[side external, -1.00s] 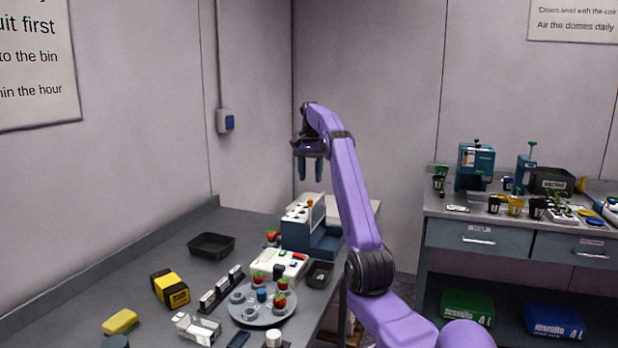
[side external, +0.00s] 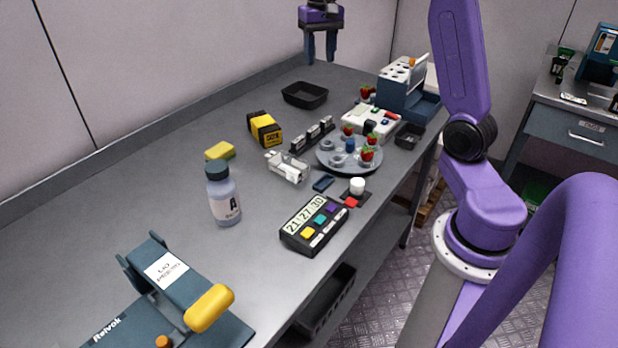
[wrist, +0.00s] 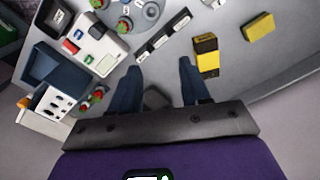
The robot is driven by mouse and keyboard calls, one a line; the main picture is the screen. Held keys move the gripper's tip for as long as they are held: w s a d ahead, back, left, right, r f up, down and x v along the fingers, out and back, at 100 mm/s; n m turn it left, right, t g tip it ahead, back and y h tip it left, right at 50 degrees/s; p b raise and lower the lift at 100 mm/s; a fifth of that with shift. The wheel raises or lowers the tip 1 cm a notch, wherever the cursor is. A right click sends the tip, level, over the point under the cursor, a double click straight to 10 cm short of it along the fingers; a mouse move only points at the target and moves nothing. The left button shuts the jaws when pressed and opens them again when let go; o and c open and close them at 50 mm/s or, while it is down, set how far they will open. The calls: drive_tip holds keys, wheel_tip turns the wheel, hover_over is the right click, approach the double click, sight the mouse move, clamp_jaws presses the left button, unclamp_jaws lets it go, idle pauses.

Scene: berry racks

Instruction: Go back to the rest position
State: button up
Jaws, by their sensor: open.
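My gripper (side external: 320,58) hangs in the air above the far part of the grey bench, fingers pointing down. In the side view it appears over the black tray (side external: 304,95), clear of it. The two blue fingers are apart with nothing between them; they also show in the wrist view (wrist: 158,68). There the dark tray (wrist: 155,98) shows partly below and between the fingers, its rest hidden by the gripper body.
Nearby stand a blue rack (side external: 403,98), a white device (side external: 362,118), a round grey plate (side external: 328,161) with strawberries, a yellow-black box (side external: 264,129) and a yellow sponge (side external: 220,151). A bottle (side external: 223,197), a timer (side external: 314,226) and a blue press (side external: 173,268) stand nearer.

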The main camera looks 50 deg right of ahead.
drive_tip(key=s+a+f+n, duration=0.2)
drive_tip(key=s+a+n, duration=0.4)
drive_tip(key=a, duration=0.4)
drive_tip(key=s+a+f+n, duration=0.2)
drive_tip(key=s+a+n, duration=0.2)
drive_tip(key=s+a, duration=0.45)
drive_tip(key=s+a+f+n, duration=0.2)
drive_tip(key=s+n, duration=0.2)
drive_tip(key=s, duration=0.4)
drive_tip(key=s+a+f+n, duration=0.2)
drive_tip(key=s+f+n, duration=0.1)
drive_tip(key=s, duration=0.5)
drive_tip(key=shift+s+f+n, duration=0.25)
drive_tip(key=shift+f+n, duration=0.1)
drive_tip(key=shift+n, duration=0.55)
